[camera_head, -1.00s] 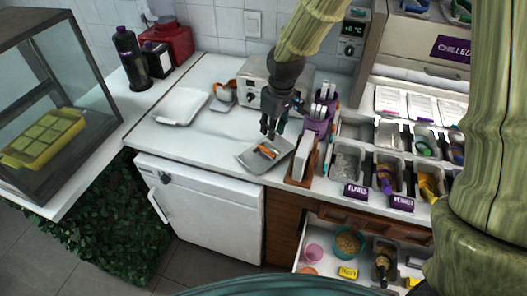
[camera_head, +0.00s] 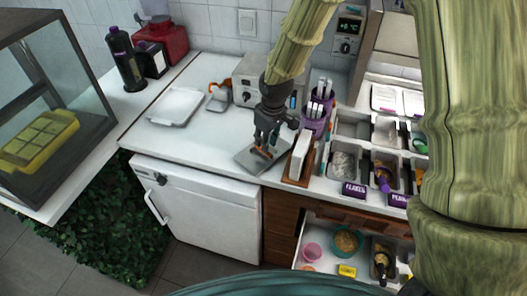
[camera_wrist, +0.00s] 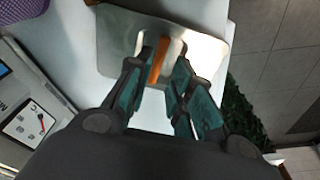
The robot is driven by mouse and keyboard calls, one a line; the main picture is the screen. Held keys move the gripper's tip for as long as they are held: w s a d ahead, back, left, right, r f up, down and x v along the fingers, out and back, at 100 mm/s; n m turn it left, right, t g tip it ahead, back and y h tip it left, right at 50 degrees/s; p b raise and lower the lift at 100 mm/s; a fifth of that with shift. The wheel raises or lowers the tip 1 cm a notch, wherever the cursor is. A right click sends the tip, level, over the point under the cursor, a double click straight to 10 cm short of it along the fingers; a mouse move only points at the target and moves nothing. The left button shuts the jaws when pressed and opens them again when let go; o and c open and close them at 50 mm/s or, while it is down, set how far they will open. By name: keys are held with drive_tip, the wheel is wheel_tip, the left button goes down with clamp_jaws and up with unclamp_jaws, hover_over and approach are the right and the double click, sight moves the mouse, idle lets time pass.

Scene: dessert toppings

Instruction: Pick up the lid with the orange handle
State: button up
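The lid (camera_head: 246,163) is a flat grey metal plate on the white counter, left of the upright white slab. Its orange handle (camera_head: 262,154) is partly hidden by my fingers. In the wrist view the lid (camera_wrist: 215,47) lies under my fingers, with the orange handle (camera_wrist: 160,62) running lengthwise between them. My gripper (camera_head: 263,145) points down at the lid; its teal-padded fingers also show in the wrist view (camera_wrist: 160,78). The fingers are apart on both sides of the handle, with some gap visible. Contact with the handle is unclear.
A white slab in a wooden stand (camera_head: 299,158) and a purple utensil holder (camera_head: 316,121) stand close right of the lid. A toaster-like metal appliance (camera_head: 246,88) is behind. A white tray (camera_head: 176,107) lies left. The counter between is clear. An open drawer (camera_head: 311,282) is below right.

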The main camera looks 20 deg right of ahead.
drive_tip(key=shift+w+a+f+p, duration=0.1)
drive_tip(key=shift+w+f+p, duration=0.15)
drive_tip(key=shift+f, duration=0.55)
drive_tip(key=shift+w+f+p, duration=0.1)
drive_tip(key=shift+f+p, duration=0.2)
drive_tip(key=shift+f, duration=0.45)
drive_tip(key=shift+w+a+f+p, duration=0.1)
drive_tip(key=shift+w+f+p, duration=0.15)
drive_tip(key=shift+f, duration=0.55)
clamp_jaws()
